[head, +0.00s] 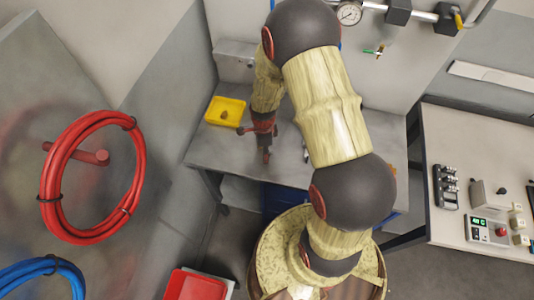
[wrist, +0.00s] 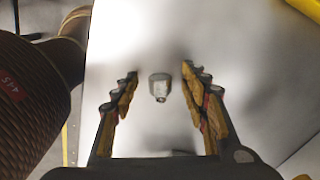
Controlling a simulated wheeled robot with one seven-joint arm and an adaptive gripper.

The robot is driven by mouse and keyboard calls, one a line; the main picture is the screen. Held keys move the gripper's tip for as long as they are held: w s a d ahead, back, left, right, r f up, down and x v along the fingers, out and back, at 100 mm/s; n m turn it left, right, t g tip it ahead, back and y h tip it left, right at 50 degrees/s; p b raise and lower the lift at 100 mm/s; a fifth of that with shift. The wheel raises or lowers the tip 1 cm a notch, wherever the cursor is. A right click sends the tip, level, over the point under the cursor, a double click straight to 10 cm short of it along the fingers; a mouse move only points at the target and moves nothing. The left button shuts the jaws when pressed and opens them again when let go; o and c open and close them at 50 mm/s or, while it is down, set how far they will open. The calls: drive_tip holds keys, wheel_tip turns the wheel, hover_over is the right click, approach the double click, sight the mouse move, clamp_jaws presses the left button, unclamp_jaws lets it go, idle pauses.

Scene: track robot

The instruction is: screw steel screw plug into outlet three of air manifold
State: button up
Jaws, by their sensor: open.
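The steel screw plug (wrist: 159,84) is a small grey piece with a wider cap and a narrow end, in the middle of the wrist view over the pale bench top. My gripper (wrist: 160,72) is open, with one finger on each side of the plug and a clear gap to both. In the head view my gripper (head: 265,150) points down at the grey bench (head: 225,150); I cannot make out the plug there. A grey pipe assembly with dark blocks (head: 398,12) on the back wall looks like the air manifold; its outlet numbers cannot be read.
A yellow tray (head: 225,112) with a small brownish item sits left of my gripper. A grey box (head: 235,60) stands at the back of the bench. A pressure gauge (head: 349,14) is on the wall pipe. A second bench (head: 470,190) with devices is at right.

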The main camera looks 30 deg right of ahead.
drive_tip(key=shift+f, duration=0.15)
drive_tip(key=shift+c, duration=1)
clamp_jaws()
